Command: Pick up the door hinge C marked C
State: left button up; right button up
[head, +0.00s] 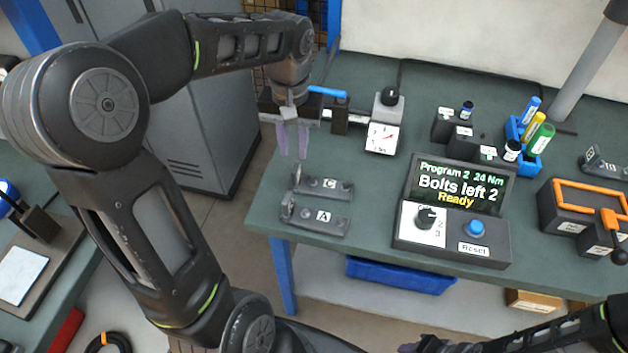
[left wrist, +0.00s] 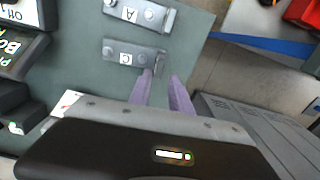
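The door hinge C (head: 325,186) is a dark grey metal plate with a white C label and an upright part at its left end. It lies flat on the green table (head: 265,205), just behind the similar hinge A (head: 318,218). My left gripper (head: 292,156) is above and just behind the left end of hinge C, fingers pointing down, apart and empty. In the left wrist view hinge C (left wrist: 130,57) lies just beyond the lilac fingertips (left wrist: 164,76), with hinge A (left wrist: 133,14) farther off. My right gripper (head: 425,345) is only partly visible at the bottom edge; its fingers cannot be made out.
A controller (head: 455,215) reading "Bolts left 2" stands right of the hinges. A dial gauge (head: 383,137) stands behind them. Dark blocks (head: 470,140), a blue marker holder (head: 535,152) and an orange-handled device (head: 585,210) are farther right. The table's left edge is close to the hinges.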

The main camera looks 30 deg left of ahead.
aim_at(295, 167)
pick_arm(q)
jog(key=shift+f, duration=1.25)
jog(key=shift+f, duration=0.1)
notch_tip(295, 167, down, 5)
jog(key=shift+p, duration=0.35)
jog(key=shift+c, duration=0.6)
grip_shut()
